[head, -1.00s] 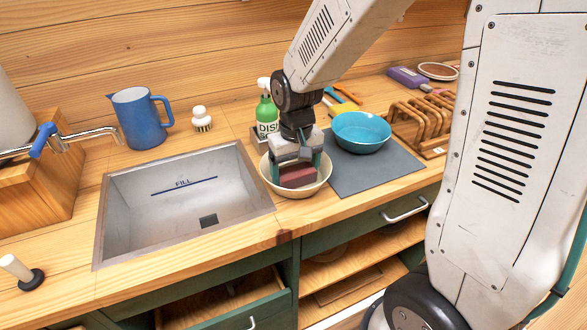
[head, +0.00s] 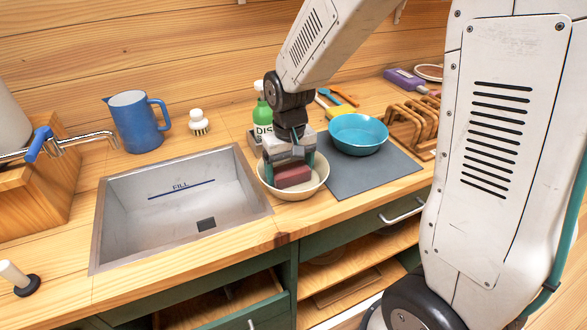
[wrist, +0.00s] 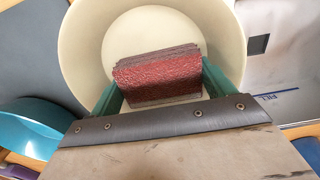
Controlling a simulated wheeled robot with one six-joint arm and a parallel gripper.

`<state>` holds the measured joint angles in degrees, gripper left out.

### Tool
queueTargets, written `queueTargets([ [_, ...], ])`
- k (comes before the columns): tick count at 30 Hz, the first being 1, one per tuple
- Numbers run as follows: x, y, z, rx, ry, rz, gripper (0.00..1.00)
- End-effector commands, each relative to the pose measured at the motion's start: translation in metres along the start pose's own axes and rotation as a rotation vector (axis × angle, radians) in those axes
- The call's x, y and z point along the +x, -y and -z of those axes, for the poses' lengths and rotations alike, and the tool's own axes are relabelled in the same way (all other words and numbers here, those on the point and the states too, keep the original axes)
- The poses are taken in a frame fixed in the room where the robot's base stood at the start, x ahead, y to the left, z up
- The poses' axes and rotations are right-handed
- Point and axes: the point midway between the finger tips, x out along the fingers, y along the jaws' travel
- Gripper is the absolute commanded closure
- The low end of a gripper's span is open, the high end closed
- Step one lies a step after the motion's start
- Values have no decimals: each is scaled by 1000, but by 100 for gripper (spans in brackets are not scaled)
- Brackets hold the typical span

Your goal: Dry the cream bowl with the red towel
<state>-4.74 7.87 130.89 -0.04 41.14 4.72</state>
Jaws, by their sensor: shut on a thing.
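The cream bowl (head: 318,186) stands upright on the counter between the sink and the grey mat. It also shows in the wrist view (wrist: 235,45). The red towel (head: 292,177) is a folded block held inside the bowl, and it shows in the wrist view (wrist: 158,76) between green fingers. My gripper (head: 290,166) points down into the bowl and is shut on the towel. Whether the towel's underside touches the bowl floor is hidden.
A teal bowl (head: 358,136) sits on the grey mat (head: 370,178) to the right, close to my gripper. The sink (head: 180,205) is left of the cream bowl. A green soap bottle (head: 262,118) stands behind. A wooden rack (head: 410,125) and a blue jug (head: 137,122) stand farther off.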

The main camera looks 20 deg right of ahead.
Motion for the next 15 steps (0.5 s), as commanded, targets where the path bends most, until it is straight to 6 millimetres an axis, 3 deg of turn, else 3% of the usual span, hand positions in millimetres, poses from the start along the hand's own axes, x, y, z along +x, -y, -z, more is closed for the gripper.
queueTargets([
  [15, 1, 0, -16, 2, 3, 0, 40],
])
